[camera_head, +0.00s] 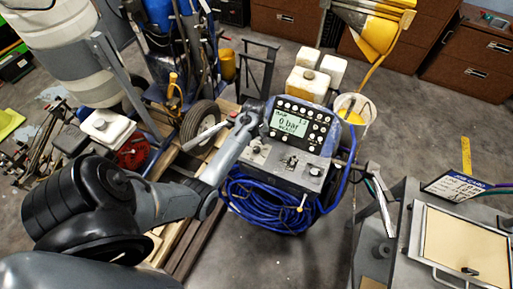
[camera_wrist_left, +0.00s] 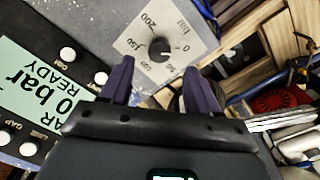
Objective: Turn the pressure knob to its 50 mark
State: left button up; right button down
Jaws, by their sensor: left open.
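The pressure knob (camera_wrist_left: 160,48) is a small black round knob on a pale square dial plate, marked from 0 to 200 bar, in the left wrist view. A light mark on it appears to face the 0 side. In the head view the grey control panel (camera_head: 285,172) carries a display (camera_head: 290,123) that reads 0 bar. My left gripper (camera_head: 252,116) is at the panel's left edge. In the left wrist view its two dark fingers (camera_wrist_left: 160,82) are open and apart, with the knob beyond the gap and nothing between them. My right gripper is not in view.
A blue hose (camera_head: 265,205) is coiled below the panel. A wheel (camera_head: 202,125) and wooden planks are to its left. White canisters (camera_head: 308,83) and a bucket (camera_head: 355,108) stand behind. A metal stand with a framed tray (camera_head: 460,245) is at the right.

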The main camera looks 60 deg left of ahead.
aim_at(257, 148)
pick_arm(q)
jog(key=shift+w+f+b, duration=0.1)
jog(key=shift+f+b, duration=0.35)
jog(key=shift+f, duration=2.6)
jog(key=c, duration=1)
jog(key=shift+r+m+p, duration=0.2)
jog(key=shift+m+p, duration=0.7)
jog(key=shift+p, duration=0.2)
jog(key=shift+c, duration=0.2)
jog(key=m+p, duration=0.2)
jog(key=shift+m, duration=0.3)
jog(key=m+p, duration=0.1)
jog(key=m, duration=0.2)
jog(key=shift+a+f+m+p, duration=0.1)
jog(key=shift+m+p, duration=0.2)
jog(key=shift+p, duration=0.05)
jog(key=m+p, duration=0.1)
jog(key=m, duration=0.2)
jog(key=shift+f+m, duration=0.1)
jog(key=shift+m, duration=0.3)
